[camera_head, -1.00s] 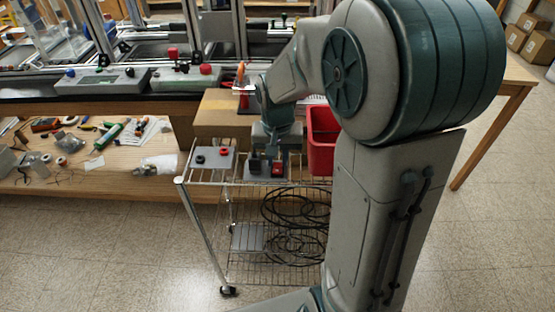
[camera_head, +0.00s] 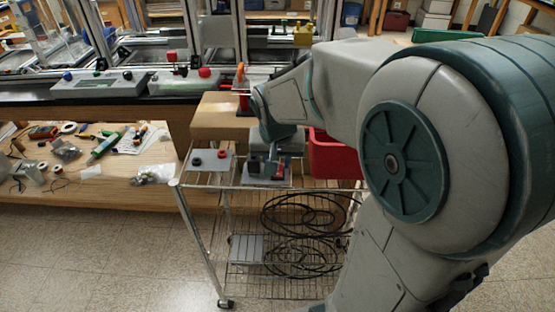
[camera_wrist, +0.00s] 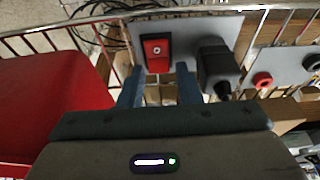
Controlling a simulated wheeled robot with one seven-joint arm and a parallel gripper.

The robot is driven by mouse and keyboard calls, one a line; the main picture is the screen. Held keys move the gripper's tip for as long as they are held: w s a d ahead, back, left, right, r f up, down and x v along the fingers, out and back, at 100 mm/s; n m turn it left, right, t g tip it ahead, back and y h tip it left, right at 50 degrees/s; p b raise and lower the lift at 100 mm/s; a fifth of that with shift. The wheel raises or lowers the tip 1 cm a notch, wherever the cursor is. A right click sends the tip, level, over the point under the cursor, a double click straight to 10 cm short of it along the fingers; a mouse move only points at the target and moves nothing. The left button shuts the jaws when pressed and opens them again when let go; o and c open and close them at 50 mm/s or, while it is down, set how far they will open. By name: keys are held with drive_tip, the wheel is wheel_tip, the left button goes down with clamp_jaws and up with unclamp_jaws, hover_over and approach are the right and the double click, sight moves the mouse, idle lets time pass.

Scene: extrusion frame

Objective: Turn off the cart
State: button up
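The wire cart (camera_head: 196,187) stands in front of the bench. On its top shelf is a grey panel (camera_head: 249,178) with a red rocker switch (camera_head: 279,171) and a black plug. In the wrist view the red switch (camera_wrist: 155,52) sits in a black frame, with the black plug (camera_wrist: 217,70) to its right. My gripper (camera_wrist: 158,78) is open and empty. Its two fingertips lie on either side of the switch's near end. I cannot tell whether they touch the panel. In the head view my gripper (camera_head: 268,160) is over the panel, partly hiding it.
A red bin (camera_head: 335,158) stands right of the panel, close beside my gripper in the wrist view (camera_wrist: 45,110). A plate with a black and a red socket (camera_head: 208,161) is at the left. A cardboard box (camera_head: 222,118) is behind. Coiled black cables (camera_head: 300,213) lie on lower shelves.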

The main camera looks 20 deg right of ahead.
drive_tip(key=p+v, duration=0.1)
drive_tip(key=v, duration=1.2)
drive_tip(key=shift+s+r, duration=0.15)
drive_tip(key=shift+r, duration=0.25)
drive_tip(key=shift+a, duration=0.1)
drive_tip(key=s+d+f+n+y+p, duration=0.1)
drive_tip(key=s+f+n+p, duration=0.2)
drive_tip(key=s, duration=0.7)
wheel_tip(320, 180, down, 2)
drive_tip(key=shift+s+f+p, duration=0.15)
drive_tip(key=shift+s+p, duration=0.15)
drive_tip(key=shift+p, duration=0.85)
